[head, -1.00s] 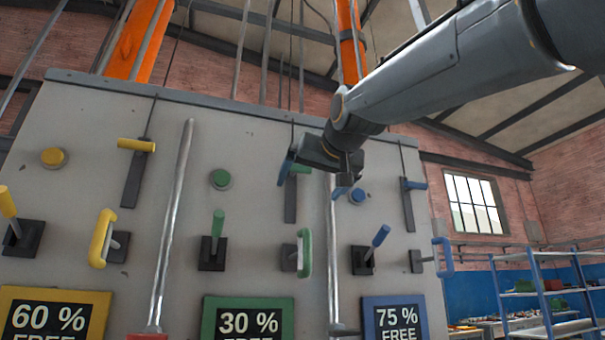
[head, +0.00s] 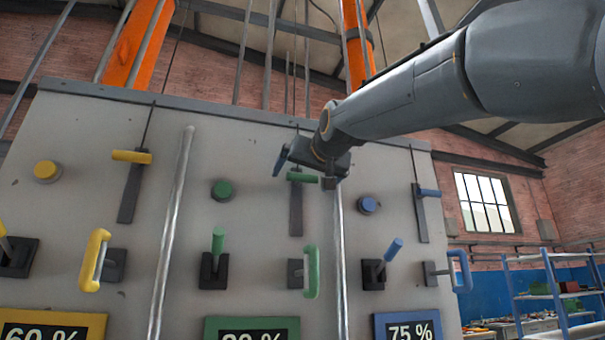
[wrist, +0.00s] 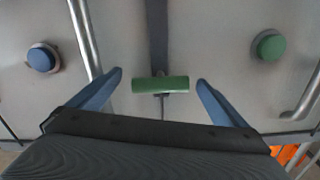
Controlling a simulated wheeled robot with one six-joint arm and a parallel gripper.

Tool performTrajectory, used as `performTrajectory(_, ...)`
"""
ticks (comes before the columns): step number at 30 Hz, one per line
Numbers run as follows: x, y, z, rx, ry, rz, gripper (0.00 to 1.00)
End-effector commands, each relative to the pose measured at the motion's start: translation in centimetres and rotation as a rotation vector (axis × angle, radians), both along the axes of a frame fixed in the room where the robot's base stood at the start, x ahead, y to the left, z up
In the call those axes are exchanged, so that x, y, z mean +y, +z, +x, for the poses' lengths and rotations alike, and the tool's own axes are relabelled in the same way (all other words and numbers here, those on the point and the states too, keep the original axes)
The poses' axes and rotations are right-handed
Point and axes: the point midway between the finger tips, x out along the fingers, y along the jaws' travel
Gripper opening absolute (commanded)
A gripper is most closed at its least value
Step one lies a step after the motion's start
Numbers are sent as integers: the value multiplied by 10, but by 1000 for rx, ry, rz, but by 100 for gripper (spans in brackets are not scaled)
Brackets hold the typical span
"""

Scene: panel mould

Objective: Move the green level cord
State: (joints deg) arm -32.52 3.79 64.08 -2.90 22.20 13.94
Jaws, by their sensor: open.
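The green level cord has a green crossbar handle (head: 302,177) at the top of a dark vertical plate on the grey panel. A thin cord runs up from it. In the head view my gripper (head: 303,168) is at this handle, covering part of it. In the wrist view the green handle (wrist: 160,84) lies crosswise between the two blue fingers, with a gap at each end. My gripper is open and holds nothing. Whether the handle is deep enough between the fingers is hard to tell.
A steel pipe (head: 341,250) runs upright just right of the green cord. A green button (head: 223,190), a green lever (head: 218,240) and a green loop handle (head: 311,270) are nearby. Yellow (head: 131,157) and blue (head: 429,193) cord handles flank it.

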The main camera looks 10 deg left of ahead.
Motion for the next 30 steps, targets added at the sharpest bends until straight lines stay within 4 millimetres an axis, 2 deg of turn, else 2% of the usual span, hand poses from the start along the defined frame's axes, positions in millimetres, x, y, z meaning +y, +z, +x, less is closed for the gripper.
performTrajectory(6, 1, 0, -1, 0, 2, 0, 95)
performTrajectory(16, 1, 0, -1, 0, 2, 0, 40)
performTrajectory(22, 1, -8, 0, 0, 2, 0, 39)
performTrajectory(30, 1, -43, 0, -2, 3, 0, 39)
